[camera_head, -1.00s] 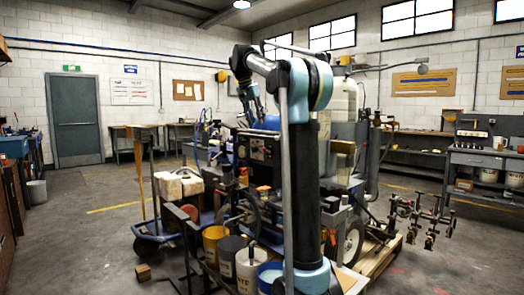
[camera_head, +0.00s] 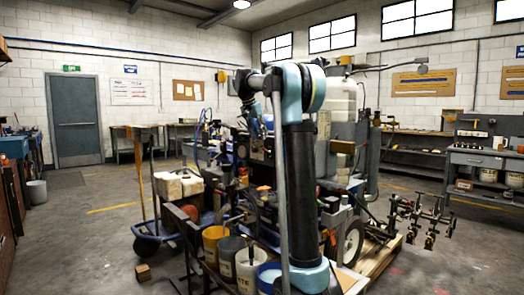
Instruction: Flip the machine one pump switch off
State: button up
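The striping machine (camera_head: 232,150) stands in the middle of the room, behind my arm. Its dark control panel shows in part, left of my arm column. The pump switch is too small or hidden to make out, so its position cannot be told. My gripper (camera_head: 262,136) points down in front of the dark panel area. Its fingers are small and dark against the machine. I cannot tell whether they are open or touching anything.
Yellow (camera_head: 214,240), dark and white buckets (camera_head: 250,272) stand low in front of the machine. A hand truck with pale containers (camera_head: 180,186) is at left. Metal fittings (camera_head: 432,225) stand at right beside a wooden pallet (camera_head: 378,262).

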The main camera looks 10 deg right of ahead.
jog(key=x, duration=0.7)
jog(key=shift+f, duration=0.25)
grip_shut()
